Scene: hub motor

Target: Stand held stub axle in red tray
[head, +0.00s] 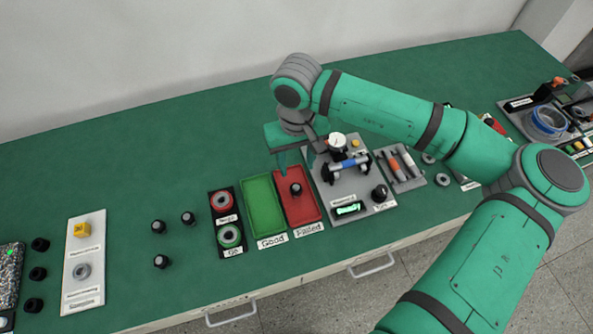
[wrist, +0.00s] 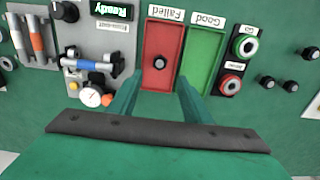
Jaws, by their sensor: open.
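A dark stub axle (head: 295,188) stands upright in the red tray (head: 311,211) labelled "Failed". In the wrist view the stub axle (wrist: 159,63) shows as a round dark top near the middle of the red tray (wrist: 154,35). My gripper (head: 285,168) is over the back part of the trays, beyond the stub axle. In the wrist view my gripper (wrist: 158,92) has its fingers spread apart, with nothing between them. The stub axle is clear of both fingers.
The green tray (head: 262,200) labelled "Good" is empty, left of the red one. A grey measuring fixture (head: 368,196) with a dial and a "Ready" display stands close on the right. Two buttons (head: 222,200) and several loose dark axles (head: 158,227) are at left.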

